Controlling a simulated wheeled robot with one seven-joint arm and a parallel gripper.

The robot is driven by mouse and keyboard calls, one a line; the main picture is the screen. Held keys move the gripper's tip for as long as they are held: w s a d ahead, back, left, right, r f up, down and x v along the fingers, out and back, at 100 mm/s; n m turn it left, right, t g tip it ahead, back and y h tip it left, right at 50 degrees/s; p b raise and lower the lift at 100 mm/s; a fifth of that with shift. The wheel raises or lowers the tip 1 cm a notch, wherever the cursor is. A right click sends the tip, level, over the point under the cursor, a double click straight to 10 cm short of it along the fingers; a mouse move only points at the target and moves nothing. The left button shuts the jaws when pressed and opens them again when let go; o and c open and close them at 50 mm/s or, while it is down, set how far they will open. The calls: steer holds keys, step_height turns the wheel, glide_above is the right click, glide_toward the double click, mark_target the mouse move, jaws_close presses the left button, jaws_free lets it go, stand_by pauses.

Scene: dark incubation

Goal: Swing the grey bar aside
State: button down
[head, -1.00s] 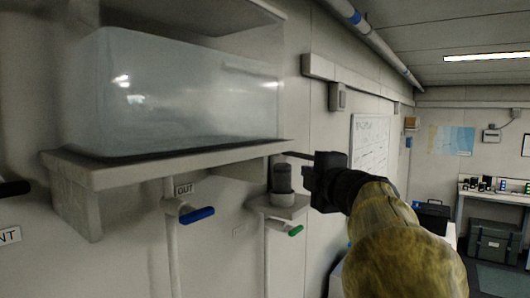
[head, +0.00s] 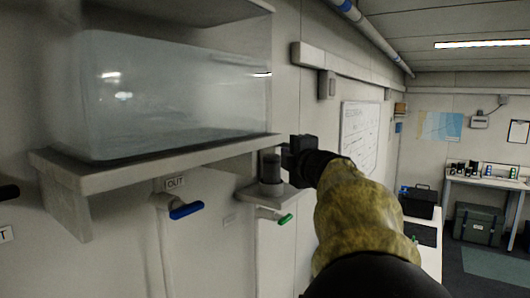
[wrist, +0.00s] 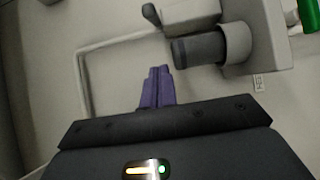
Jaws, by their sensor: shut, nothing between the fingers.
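My gripper (head: 286,152) is beside the top of a grey cylinder (head: 270,170) on a small wall shelf (head: 262,194). In the wrist view its purple fingers (wrist: 157,86) are together and empty. The cylinder's dark grey end (wrist: 197,48) lies just beyond and right of the fingertips there, with a visible gap. A thin pale grey bent bar (wrist: 125,38) runs along the wall ahead of the fingers. I cannot tell for certain whether it is the task's grey bar; no bar shows clearly in the head view.
A large translucent tank (head: 165,95) sits on a wall shelf (head: 150,158) at left. A blue-handled tap (head: 186,210) and a green-handled tap (head: 284,219) stick out below. A whiteboard (head: 360,135) hangs beyond my arm. Benches and a case (head: 477,223) stand at far right.

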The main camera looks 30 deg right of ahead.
mark_target(287, 145)
steer(key=w+d, duration=0.1)
steer(key=d+p, duration=0.1)
steer(key=d, duration=0.1)
steer(key=w+d+p, duration=0.1)
steer(key=shift+w+d, duration=0.3)
steer(key=shift+w, duration=0.05)
steer(key=shift+w+p, duration=0.1)
steer(key=shift+p, duration=0.2)
